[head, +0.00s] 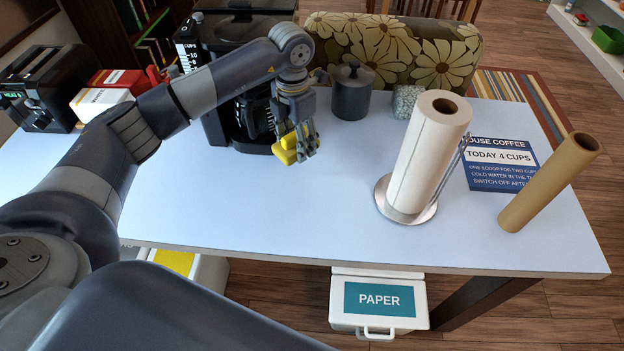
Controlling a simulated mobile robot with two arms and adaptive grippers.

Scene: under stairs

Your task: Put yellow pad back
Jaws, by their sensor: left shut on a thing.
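My left gripper (301,142) is over the middle of the table, in front of the coffee maker. It is shut on the yellow pad (285,152), which shows as a small yellow block partly hidden by the fingers. The pad appears close to the table top; I cannot tell if it touches. The black coffee maker (225,128) stands behind and to the left, partly hidden by my left arm. My right gripper is not in view.
A toaster (40,88) is at the far left. A PAPER bin (378,300) is below the front edge. The front middle is clear.

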